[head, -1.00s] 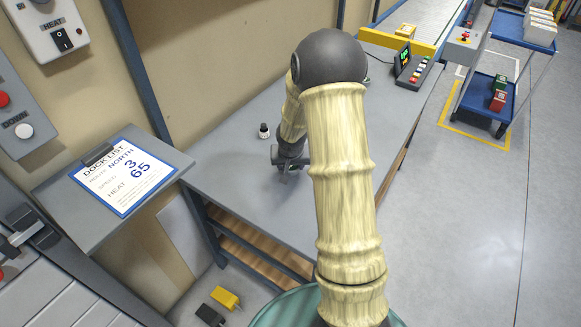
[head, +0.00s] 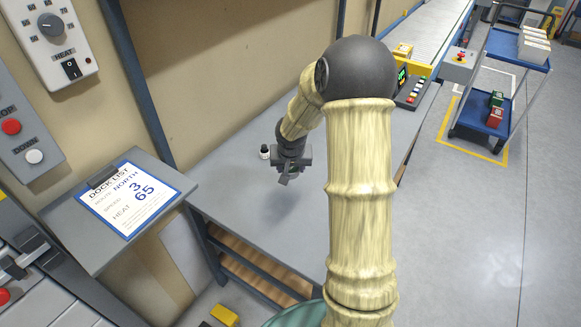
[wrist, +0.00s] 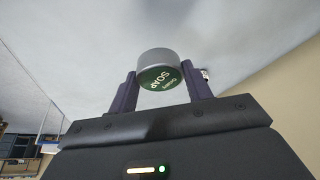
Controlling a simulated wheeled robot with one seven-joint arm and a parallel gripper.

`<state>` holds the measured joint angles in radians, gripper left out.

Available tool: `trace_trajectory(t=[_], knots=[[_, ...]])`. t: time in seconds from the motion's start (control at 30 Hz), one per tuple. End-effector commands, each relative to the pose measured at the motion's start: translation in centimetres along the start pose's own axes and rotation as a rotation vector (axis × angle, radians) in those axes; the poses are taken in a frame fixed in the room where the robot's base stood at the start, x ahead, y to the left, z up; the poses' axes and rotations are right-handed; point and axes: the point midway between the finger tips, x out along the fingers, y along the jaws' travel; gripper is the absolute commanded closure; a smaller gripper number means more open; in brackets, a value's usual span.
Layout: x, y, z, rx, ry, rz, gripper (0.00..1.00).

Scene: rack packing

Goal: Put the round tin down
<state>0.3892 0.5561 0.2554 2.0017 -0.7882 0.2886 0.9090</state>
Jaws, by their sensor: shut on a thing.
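The round tin (wrist: 157,72) has grey sides and a green lid marked SOAP. In the wrist view my gripper (wrist: 160,88) is shut on it, with one dark finger on each side. In the head view my gripper (head: 286,178) hangs over the grey table (head: 290,225), with a soft shadow on the tabletop below it. The tin is hard to make out there. I cannot tell exactly how high it is above the table.
A small dark bottle with a white label (head: 264,152) stands on the table just left of my gripper. A control box with coloured buttons (head: 411,91) sits at the far end. The table's near part is clear. A clipboard (head: 128,198) lies on a shelf at left.

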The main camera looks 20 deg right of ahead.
Motion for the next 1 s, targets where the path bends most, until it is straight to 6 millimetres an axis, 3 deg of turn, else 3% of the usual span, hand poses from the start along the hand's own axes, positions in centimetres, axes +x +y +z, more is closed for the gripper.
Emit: trace_trajectory(t=[0.27, 0.47, 0.67, 0.8, 1.0], knots=[[0.3, -0.8, 0.7, -0.022, -0.002, -0.008, 0.74], [1.3, -2.8, 2.8, -0.080, -0.005, -0.029, 0.74], [2.5, -5.1, 5.7, -0.154, -0.006, -0.059, 0.74], [3.0, -6.9, 9.0, -0.235, -0.009, -0.091, 0.74], [3.2, -8.0, 12.2, -0.336, -0.003, -0.136, 0.74]])
